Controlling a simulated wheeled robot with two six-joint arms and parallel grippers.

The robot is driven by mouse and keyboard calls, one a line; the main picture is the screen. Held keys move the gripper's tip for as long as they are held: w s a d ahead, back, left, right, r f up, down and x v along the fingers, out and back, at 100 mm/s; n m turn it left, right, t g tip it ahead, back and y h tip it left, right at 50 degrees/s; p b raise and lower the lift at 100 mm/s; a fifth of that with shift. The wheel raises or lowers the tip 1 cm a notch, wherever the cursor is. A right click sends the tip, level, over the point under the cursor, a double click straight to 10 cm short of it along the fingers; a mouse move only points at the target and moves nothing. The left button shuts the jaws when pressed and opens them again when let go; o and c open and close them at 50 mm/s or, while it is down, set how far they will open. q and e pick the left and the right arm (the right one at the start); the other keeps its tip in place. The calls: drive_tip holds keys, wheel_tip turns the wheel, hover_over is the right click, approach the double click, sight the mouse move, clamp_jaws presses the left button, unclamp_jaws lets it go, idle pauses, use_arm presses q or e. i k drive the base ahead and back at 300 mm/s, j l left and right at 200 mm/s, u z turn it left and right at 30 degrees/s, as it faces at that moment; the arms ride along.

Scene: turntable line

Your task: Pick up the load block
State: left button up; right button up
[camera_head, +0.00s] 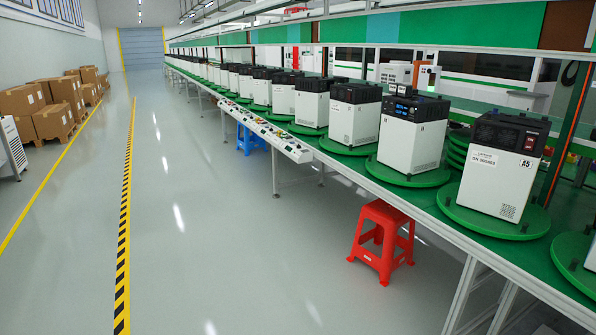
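I cannot pick out a load block for certain in the head view. A long green-topped bench (413,197) runs from the near right into the distance. White box-shaped devices with black tops stand on round green turntables along it. The nearest device (497,181), marked A5, stands upright on its turntable (527,231). A second device (412,140) stands behind it to the left on its own turntable (385,178). Neither of my grippers shows in this view.
A narrow panel with buttons (262,128) runs along the bench's left side. A red stool (384,238) and a blue stool (249,141) stand by the bench. Cardboard boxes (22,100) are stacked at left. The grey floor between the striped line (125,215) and bench is mostly clear.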

sight(405, 91)
drive_tip(key=i+j, duration=0.1)
drive_tip(key=i, duration=0.8)
drive_tip(key=i+j, duration=0.1)
drive_tip(key=i, duration=0.75)
